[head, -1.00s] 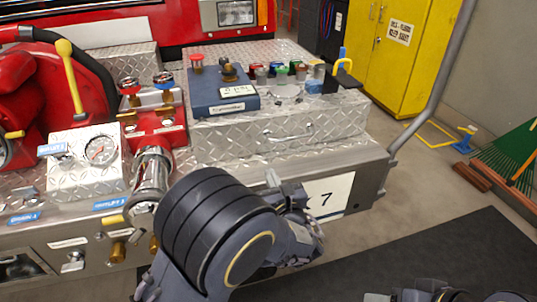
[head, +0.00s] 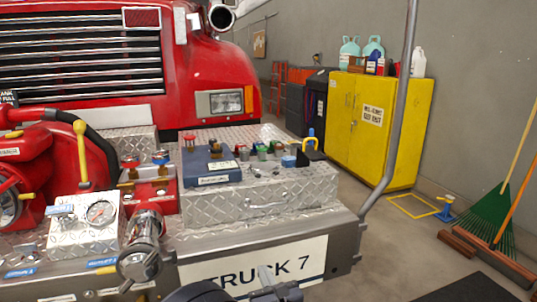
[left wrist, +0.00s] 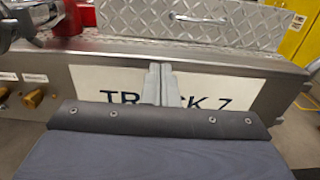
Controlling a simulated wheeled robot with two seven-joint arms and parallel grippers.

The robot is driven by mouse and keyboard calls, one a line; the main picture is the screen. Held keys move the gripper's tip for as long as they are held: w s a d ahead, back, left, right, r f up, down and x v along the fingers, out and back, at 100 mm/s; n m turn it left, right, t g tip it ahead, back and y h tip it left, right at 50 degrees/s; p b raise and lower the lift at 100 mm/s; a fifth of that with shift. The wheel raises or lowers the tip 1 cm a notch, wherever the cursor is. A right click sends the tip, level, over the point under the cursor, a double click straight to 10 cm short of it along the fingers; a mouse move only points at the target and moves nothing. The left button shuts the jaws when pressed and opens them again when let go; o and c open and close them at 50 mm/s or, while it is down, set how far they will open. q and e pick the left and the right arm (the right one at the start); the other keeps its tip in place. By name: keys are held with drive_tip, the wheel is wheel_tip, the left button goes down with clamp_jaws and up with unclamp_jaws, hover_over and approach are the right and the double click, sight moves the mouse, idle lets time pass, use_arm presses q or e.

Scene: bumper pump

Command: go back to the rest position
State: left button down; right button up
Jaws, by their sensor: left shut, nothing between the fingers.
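My left gripper (head: 266,276) is at the bottom edge of the head view, in front of the truck's bumper (head: 345,232). In the left wrist view its two grey fingers (left wrist: 158,84) are together and empty, in front of the white "TRUCK 7" plate (left wrist: 215,92). I cannot tell whether the fingertips touch the plate. The same plate shows in the head view (head: 300,262). Most of my left arm is below the picture. My right gripper is not in view.
A diamond-plate box (head: 260,200) on the bumper carries a blue case (head: 208,168) and small coloured fittings. A red pump (head: 38,165) and chrome outlet (head: 140,245) stand left. A grey pole (head: 398,120) rises right.

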use_arm(q)
drive_tip(key=s+a+f+n+g+y, duration=0.1)
drive_tip(key=s+a+n+g, duration=0.25)
drive_tip(key=a, duration=0.35)
drive_tip(key=s+a+n+g+y, duration=0.1)
drive_tip(key=s+a+n+g, duration=0.15)
drive_tip(key=a+n, duration=0.3)
drive_tip(key=s+a+f+n+g+y, duration=0.1)
drive_tip(key=s+a+n+g, duration=0.1)
drive_tip(key=a+n+g, duration=0.35)
drive_tip(key=s+a+f+n+g+h, duration=0.1)
drive_tip(key=s+a+n+g+h, duration=0.15)
drive_tip(key=s+a+n, duration=0.4)
drive_tip(key=s+a+f+n+g+h, duration=0.1)
drive_tip(key=s+n+h, duration=0.25)
drive_tip(key=s, duration=0.55)
drive_tip(key=s+d+r+n+t+h, duration=0.4)
drive_tip(key=s+d+r+n+h, duration=0.15)
drive_tip(key=s+n, duration=0.35)
wheel_tip(320, 180, up, 16)
drive_tip(key=w+p, duration=0.1)
drive_tip(key=p, duration=1.6)
drive_tip(key=shift+w+d+f+g+h, duration=0.2)
drive_tip(key=shift+g+h, duration=0.1)
drive_tip(key=shift+h, duration=0.15)
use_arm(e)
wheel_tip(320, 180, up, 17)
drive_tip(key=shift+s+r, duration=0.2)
